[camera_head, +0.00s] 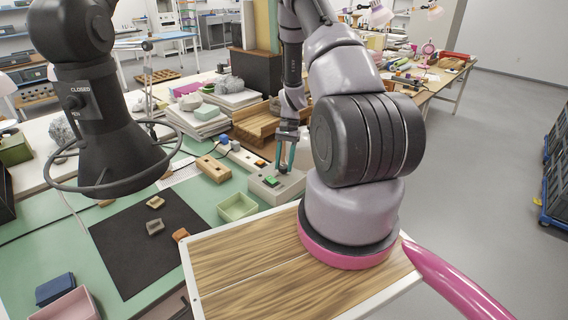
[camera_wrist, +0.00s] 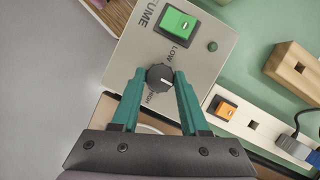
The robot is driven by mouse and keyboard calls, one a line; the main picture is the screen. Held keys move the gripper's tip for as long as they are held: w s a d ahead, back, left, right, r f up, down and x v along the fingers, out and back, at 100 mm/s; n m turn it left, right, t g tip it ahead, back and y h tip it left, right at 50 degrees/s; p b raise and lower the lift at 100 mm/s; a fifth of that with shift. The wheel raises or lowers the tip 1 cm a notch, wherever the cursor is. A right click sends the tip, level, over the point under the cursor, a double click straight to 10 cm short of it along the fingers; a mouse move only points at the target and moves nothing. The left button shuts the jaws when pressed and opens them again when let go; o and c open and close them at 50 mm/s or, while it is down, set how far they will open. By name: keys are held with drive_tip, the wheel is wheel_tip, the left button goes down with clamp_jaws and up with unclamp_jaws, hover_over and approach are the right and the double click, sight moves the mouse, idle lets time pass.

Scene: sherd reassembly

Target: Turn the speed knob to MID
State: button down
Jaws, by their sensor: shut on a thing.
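The speed knob (camera_wrist: 158,77) is a small dark round knob with a pale mark on top. It sits on the grey control box (camera_wrist: 205,75), with LOW printed above it in the wrist view and a partly covered HIGH below. MID cannot be read, and which setting the mark points to is hard to tell. My gripper (camera_wrist: 160,80) is shut on the knob, one teal finger on each side. In the head view my gripper (camera_head: 284,166) reaches down to the box (camera_head: 290,188); the knob itself is not clear there.
The box carries a green switch (camera_wrist: 178,21) and a small green button or light (camera_wrist: 212,46). A white power strip with an orange switch (camera_wrist: 225,110) lies beside it. A pale green tray (camera_head: 237,207) and a dark mat with sherds (camera_head: 130,250) are nearby. A large dark fume hood (camera_head: 118,150) hangs at left.

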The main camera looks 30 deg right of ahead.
drive_tip(key=shift+c, duration=2.1)
unclamp_jaws()
drive_tip(key=v, duration=1)
drive_tip(key=shift+r, duration=0.4)
drive_tip(key=shift+d, duration=0.1)
drive_tip(key=s+a+r+n+t, duration=0.1)
drive_tip(key=s+a+r+t, duration=0.15)
drive_tip(key=r, duration=0.65)
drive_tip(key=s+a+r+n+t+h, duration=0.1)
drive_tip(key=a+r, duration=0.3)
drive_tip(key=r, duration=0.5)
drive_tip(key=s+a+r+n+t, duration=0.1)
drive_tip(key=s+a+r+t, duration=0.15)
drive_tip(key=r, duration=0.65)
drive_tip(key=s+a+r+t, duration=0.1)
drive_tip(key=s+a+r, duration=0.1)
drive_tip(key=s, duration=0.3)
drive_tip(key=s+a+r+n+t, duration=0.1)
drive_tip(key=s+a+r+t, duration=0.1)
drive_tip(key=s+r, duration=0.3)
drive_tip(key=s+a+r+n+t, duration=0.1)
drive_tip(key=s+a+r, duration=0.2)
drive_tip(key=s, duration=0.4)
drive_tip(key=shift+a+r, duration=0.3)
drive_tip(key=shift+r, duration=0.45)
